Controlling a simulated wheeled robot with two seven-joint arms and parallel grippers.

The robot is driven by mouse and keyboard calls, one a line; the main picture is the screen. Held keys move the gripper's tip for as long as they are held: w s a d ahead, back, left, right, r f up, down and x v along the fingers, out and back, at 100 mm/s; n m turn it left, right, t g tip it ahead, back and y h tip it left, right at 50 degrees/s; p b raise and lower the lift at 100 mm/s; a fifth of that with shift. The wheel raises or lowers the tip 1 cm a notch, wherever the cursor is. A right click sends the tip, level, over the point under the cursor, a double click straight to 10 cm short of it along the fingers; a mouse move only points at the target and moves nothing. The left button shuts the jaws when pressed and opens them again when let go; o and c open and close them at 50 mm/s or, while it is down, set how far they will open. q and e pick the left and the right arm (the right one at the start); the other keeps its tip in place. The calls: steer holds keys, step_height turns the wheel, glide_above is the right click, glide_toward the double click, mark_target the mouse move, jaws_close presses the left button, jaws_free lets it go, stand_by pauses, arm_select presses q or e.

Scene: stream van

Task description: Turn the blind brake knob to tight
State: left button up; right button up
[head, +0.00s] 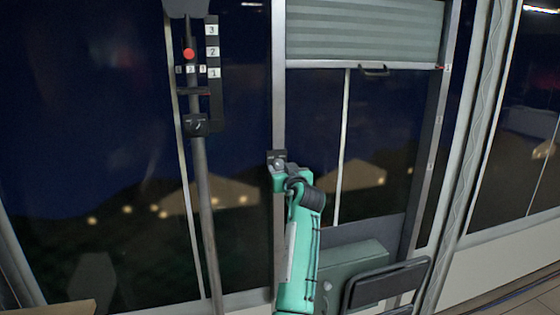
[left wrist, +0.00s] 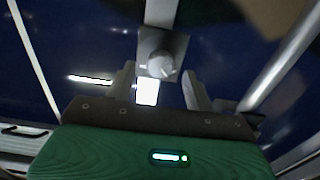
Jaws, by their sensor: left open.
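The blind brake knob (left wrist: 160,66) is a round pale grey knob on a dark square plate, fixed to a light vertical strip. In the left wrist view it lies just ahead of my left gripper (left wrist: 158,84), centred between the two fingers. The fingers stand apart and do not appear to touch it. In the head view the knob (head: 279,162) shows small on the window post, with its plate partly behind my left gripper (head: 280,174). A white label sits below the plate in the wrist view. My right gripper is not in view.
A pleated blind (head: 365,30) hangs at the window's top, with a handle (head: 374,70) on its bottom rail. A pole (head: 207,220) with a numbered scale (head: 213,60), a red ball (head: 189,54) and a dark clamp (head: 196,125) stands at left. A green box (head: 350,270) sits low right.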

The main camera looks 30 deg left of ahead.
mark_target(280, 166)
arm_select(q)
steer(key=shift+p+x, duration=0.35)
steer(key=shift+x, duration=1.15)
steer(key=c, duration=1)
